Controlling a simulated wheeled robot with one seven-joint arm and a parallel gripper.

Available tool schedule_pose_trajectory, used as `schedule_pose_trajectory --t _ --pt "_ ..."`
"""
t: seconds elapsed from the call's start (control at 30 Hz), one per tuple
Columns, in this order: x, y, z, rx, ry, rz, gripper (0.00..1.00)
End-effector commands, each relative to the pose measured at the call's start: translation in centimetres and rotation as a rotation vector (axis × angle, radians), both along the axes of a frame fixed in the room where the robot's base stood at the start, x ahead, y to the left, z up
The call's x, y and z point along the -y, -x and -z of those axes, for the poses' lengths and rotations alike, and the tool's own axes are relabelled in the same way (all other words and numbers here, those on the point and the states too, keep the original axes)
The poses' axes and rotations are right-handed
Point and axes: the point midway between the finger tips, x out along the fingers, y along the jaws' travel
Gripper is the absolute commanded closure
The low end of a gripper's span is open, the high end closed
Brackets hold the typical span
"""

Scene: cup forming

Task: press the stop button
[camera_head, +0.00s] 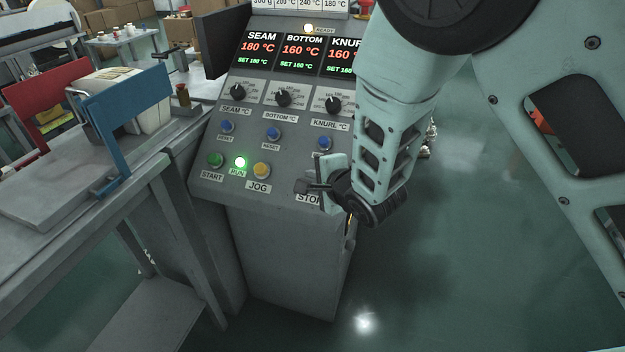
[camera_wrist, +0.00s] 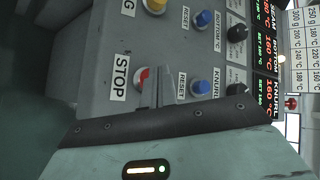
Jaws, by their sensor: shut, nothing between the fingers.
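The red stop button (camera_wrist: 142,75) shows in the wrist view beside its white STOP label (camera_wrist: 121,77). My shut gripper fingers (camera_wrist: 158,90) overlap part of the button there; I cannot tell whether they touch it. In the head view my gripper (camera_head: 314,187) is at the lower right of the grey control panel (camera_head: 212,181), over the spot above the STOP label (camera_head: 307,198). The button itself is hidden there behind the gripper. The fingers hold nothing.
The green RUN lamp (camera_head: 240,162) is lit, between the green START button (camera_head: 215,160) and the yellow JOG button (camera_head: 261,171). Blue reset buttons (camera_head: 273,133) and black knobs (camera_head: 283,98) sit higher. A grey machine table (camera_head: 95,222) stands left; open floor lies right.

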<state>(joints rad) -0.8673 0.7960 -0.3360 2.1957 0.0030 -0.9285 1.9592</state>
Motion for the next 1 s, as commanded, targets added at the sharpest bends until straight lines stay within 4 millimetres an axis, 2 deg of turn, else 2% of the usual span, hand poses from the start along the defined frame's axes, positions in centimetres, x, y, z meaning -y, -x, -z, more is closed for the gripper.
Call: schedule_pose_trajectory --t 0.13,1.0 --pt "0.13 -0.29 0.59 0.000 -0.001 0.001 1.00" --pt "0.21 -0.62 0.96 0.000 -0.001 0.000 1.00"
